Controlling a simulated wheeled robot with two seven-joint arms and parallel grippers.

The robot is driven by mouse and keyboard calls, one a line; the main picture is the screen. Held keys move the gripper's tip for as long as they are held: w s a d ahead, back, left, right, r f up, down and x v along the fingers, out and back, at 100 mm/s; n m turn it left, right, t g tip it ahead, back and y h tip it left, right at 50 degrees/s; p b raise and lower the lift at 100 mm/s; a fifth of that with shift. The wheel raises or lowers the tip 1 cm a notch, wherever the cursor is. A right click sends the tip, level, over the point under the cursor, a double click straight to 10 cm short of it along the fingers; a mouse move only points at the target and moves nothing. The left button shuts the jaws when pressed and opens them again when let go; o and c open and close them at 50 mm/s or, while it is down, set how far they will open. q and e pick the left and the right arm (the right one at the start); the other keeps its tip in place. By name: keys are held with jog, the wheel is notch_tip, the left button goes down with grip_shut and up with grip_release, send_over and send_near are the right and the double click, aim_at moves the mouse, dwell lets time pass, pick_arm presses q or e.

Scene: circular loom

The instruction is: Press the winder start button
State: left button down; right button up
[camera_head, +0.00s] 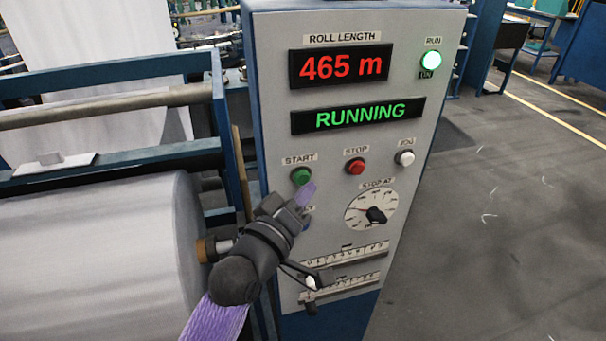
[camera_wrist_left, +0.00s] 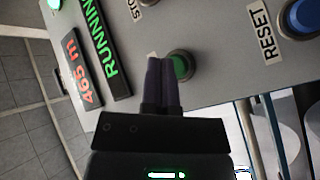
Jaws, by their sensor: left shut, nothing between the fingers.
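The green start button (camera_head: 301,176) sits under the START label on the grey control panel (camera_head: 270,110). The red stop button (camera_head: 355,166) and the white jog button (camera_head: 404,158) are to its right. My left gripper (camera_head: 306,194) is shut and empty, its fingertips just below and right of the start button. In the left wrist view the shut fingers (camera_wrist_left: 162,62) point at the panel beside the green button (camera_wrist_left: 181,66) and cover part of its edge. I cannot tell whether they touch it. My right gripper is not in view.
The display (camera_head: 341,67) reads 465 m, and the status display (camera_head: 358,115) reads RUNNING. The run lamp (camera_head: 431,61) glows green. A blue reset button (camera_wrist_left: 303,17) shows in the left wrist view. A dial (camera_head: 371,209) sits lower right. A large fabric roll (camera_head: 90,260) is left.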

pick_arm(q)
jog(key=s+p, duration=0.1)
jog(key=s+d+p, duration=0.1)
jog(key=s, duration=0.1)
jog(key=s+p, duration=0.1)
jog(key=shift+s+d, duration=0.25)
jog(key=shift+s, duration=0.15)
dwell(0.7)
